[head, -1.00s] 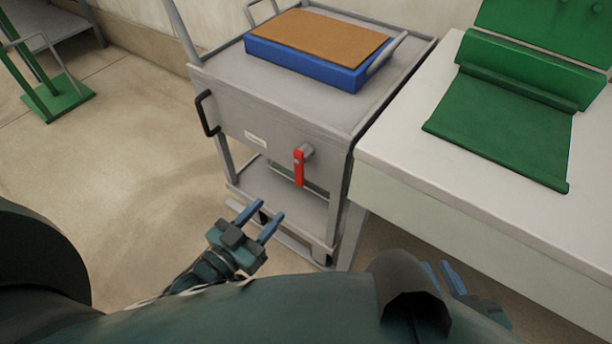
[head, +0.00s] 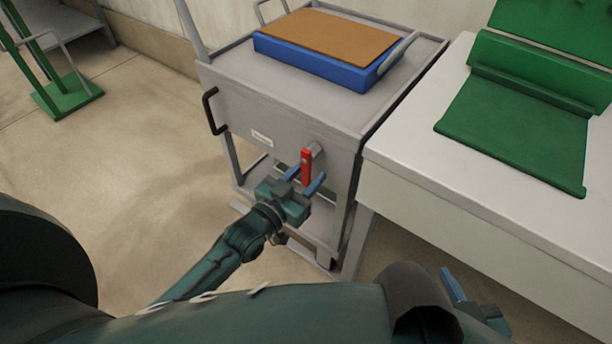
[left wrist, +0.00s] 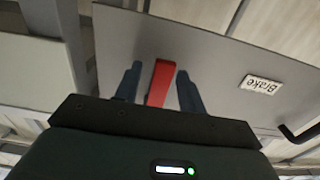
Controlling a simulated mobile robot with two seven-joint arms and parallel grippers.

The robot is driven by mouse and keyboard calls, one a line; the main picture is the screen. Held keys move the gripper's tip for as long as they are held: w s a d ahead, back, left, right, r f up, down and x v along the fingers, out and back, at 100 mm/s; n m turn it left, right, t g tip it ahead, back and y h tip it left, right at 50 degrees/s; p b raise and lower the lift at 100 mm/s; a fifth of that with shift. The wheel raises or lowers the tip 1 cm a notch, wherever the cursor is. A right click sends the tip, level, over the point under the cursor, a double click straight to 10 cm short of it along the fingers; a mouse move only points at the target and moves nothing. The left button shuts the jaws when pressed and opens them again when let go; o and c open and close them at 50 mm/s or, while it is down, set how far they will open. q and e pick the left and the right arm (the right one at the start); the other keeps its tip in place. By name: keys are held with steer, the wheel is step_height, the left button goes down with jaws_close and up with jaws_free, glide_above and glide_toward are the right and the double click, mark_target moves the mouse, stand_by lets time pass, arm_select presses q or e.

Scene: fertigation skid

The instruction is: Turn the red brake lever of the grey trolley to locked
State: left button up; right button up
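The grey trolley (head: 235,118) stands in the middle of the head view, with its front panel facing me. Its red brake lever (head: 306,165) hangs straight down from a grey pivot on the panel. My left gripper (head: 304,181) is at the lever, with one blue finger on each side of it. My right gripper (head: 462,290) is low at the right, partly hidden by my own body.
A blue tray with a brown top (head: 310,60) sits on the trolley. A white table (head: 400,150) with a green folded piece (head: 515,130) stands close at the right. A black handle (head: 211,110) projects from the trolley's left.

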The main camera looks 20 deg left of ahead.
arm_select(q)
steer(key=shift+c, duration=0.2)
jaws_close()
stand_by(0.4)
